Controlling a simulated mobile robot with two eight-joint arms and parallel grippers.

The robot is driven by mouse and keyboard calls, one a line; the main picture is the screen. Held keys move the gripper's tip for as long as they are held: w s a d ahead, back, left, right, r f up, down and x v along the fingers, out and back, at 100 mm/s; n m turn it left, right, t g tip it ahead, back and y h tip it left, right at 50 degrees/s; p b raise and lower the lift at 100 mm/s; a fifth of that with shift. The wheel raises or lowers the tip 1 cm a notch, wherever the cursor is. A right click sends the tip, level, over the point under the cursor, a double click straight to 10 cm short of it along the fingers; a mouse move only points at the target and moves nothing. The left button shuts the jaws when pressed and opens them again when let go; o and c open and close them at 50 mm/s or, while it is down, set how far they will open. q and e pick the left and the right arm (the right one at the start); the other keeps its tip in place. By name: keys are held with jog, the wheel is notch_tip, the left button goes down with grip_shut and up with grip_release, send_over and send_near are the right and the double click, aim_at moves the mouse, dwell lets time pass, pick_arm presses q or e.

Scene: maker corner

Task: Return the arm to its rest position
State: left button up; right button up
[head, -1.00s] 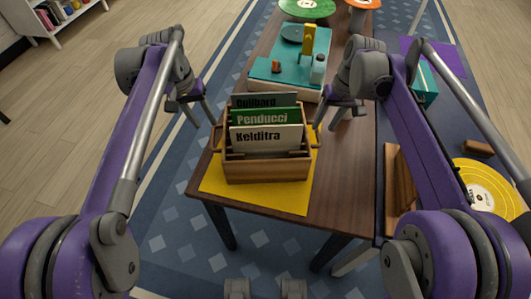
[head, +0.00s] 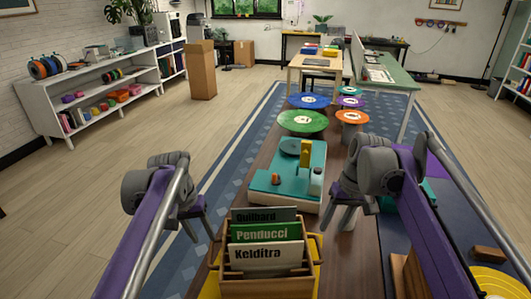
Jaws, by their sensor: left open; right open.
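Both my purple and grey arms reach forward from the bottom of the head view. My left gripper (head: 202,224) is open and empty, left of the wooden crate (head: 266,289), over the blue rug. My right gripper (head: 338,217) is open and empty, above the table just right of the crate. Neither gripper appears to touch the crate. The crate stands on a yellow mat (head: 315,287) and holds upright cards: a white one reading Kelditra (head: 267,257), a green one reading Penducci (head: 265,234) and a dark one reading Quilbard (head: 264,215) behind.
A teal turntable-like device (head: 270,184) stands beyond the crate on the brown table. Behind it are green (head: 303,122), blue (head: 309,101) and orange (head: 352,117) discs. A white shelf (head: 100,105) lines the left wall. Open wooden floor lies at left.

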pick_arm(q)
jog(key=s+t+y+p, duration=0.2)
jog(key=s+t+p, duration=0.3)
jog(key=s+p, duration=0.6)
jog(key=s+a+r, duration=0.1)
jog(key=s, duration=1.2)
jog(key=shift+s, duration=0.35)
pick_arm(e)
jog(key=s+f+t+h, duration=0.2)
jog(key=s+t, duration=0.3)
jog(key=s, duration=1.9)
jog(key=shift+s+f+m, duration=0.4)
jog(key=shift+f, duration=0.2)
jog(key=shift+d, duration=0.1)
